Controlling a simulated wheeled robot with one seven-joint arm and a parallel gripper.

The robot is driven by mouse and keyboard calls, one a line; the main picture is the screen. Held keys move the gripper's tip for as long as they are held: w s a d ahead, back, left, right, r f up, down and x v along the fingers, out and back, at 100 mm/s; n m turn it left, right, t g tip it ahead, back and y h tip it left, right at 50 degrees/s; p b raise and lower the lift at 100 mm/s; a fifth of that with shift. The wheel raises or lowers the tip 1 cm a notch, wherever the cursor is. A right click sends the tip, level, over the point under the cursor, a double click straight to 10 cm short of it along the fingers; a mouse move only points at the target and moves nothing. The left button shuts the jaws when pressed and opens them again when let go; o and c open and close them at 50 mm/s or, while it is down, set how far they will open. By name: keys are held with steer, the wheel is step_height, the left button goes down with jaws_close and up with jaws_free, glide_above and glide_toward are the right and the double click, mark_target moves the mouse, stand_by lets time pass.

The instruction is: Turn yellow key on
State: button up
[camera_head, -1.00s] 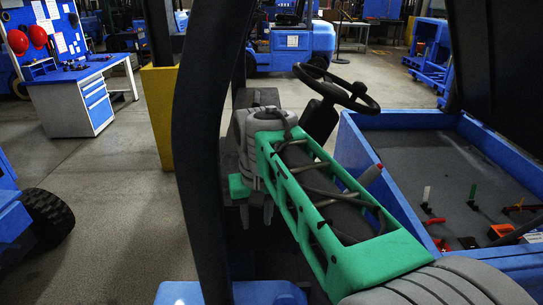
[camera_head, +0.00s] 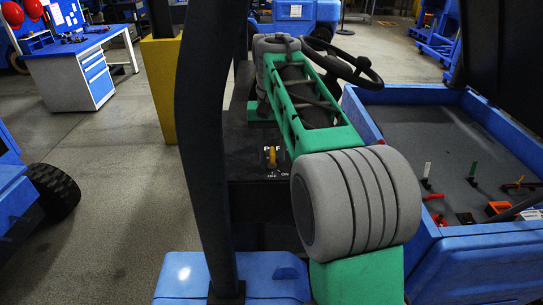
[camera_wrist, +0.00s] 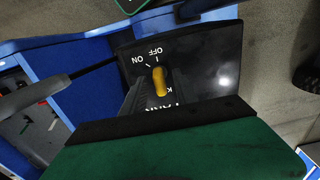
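The yellow key (camera_head: 272,157) sits in a dark panel (camera_head: 252,140), with white OFF and ON marks below it in the head view. It stands roughly upright there. In the wrist view the key (camera_wrist: 160,82) is near the middle, and the OFF and ON marks appear upside down above it. My gripper (camera_wrist: 158,92) is close over the panel. A dark ribbed finger shows just left of the key, apart from it. The other finger blends into the black panel on the right. The gripper looks open, with nothing held. In the head view my arm hides it.
A dark upright post (camera_head: 203,140) stands left of the panel. A steering wheel (camera_head: 343,62) is behind my arm. Open floor (camera_head: 120,180) is at the left.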

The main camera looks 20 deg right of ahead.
steer(key=shift+c, duration=0.4)
jaws_close()
